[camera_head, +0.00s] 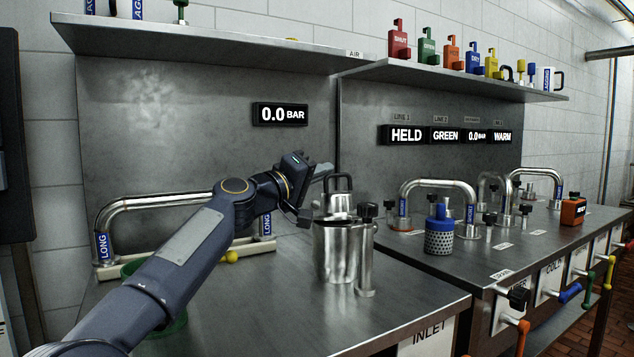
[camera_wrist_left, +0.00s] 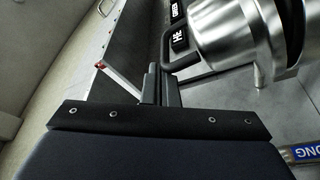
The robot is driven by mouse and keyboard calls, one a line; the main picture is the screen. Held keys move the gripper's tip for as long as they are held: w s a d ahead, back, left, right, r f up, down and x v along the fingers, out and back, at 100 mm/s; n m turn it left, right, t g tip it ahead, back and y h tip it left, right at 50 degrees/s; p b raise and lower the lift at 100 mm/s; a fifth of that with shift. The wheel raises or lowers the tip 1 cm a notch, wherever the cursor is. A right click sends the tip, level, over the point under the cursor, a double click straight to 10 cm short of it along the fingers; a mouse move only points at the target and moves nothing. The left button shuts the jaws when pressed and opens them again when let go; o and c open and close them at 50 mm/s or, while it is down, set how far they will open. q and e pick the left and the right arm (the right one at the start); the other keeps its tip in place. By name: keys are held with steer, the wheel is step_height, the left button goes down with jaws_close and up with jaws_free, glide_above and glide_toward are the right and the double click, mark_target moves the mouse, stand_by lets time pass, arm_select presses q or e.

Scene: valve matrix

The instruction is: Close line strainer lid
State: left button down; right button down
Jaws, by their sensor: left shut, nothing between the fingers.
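The line strainer (camera_head: 334,255) is a steel pot on the front left bench, with a black-knobbed post (camera_head: 366,250) at its right. Its steel lid (camera_head: 334,205) has a black loop handle. In the left wrist view the lid (camera_wrist_left: 232,35) is at the upper right, with a dark gap between it and the metal beside it; how far it stands open is hard to tell. My left gripper (camera_head: 324,171) is shut and empty, just beside the handle, its fingertips (camera_wrist_left: 161,72) close to it. I cannot tell whether they touch. My right gripper is not in view.
A long steel pipe (camera_head: 155,200) in a pale tray stands at the left, behind my arm, with a green container (camera_head: 133,267) near it.

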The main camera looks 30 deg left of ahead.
arm_select(q)
steer(key=shift+s+d+f+b, duration=0.3)
steer(key=shift+d+f+b, duration=0.2)
steer(key=shift+d, duration=0.1)
steer(key=shift+d+f, duration=0.1)
